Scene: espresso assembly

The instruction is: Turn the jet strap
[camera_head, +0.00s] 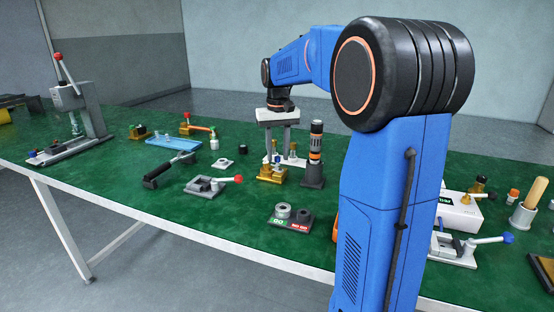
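I cannot pick out the jet strap with certainty; no part shows clearly as a strap at this size. My gripper (281,157) points straight down over the middle of the green table. Its two grey fingers stand apart with a gap between them, and I see nothing held in the gap. The fingertips are low, close to a pale plate (299,162) with small upright parts and just behind a brass fixture (272,175). Whether the tips touch any part is too small to tell.
A black stand with a dark, orange-banded cylinder (316,142) is right of my gripper. A red-knobbed clamp (205,187), a black-handled tool (168,170) and a blue tray (173,141) lie left. A lever press (80,105) stands far left.

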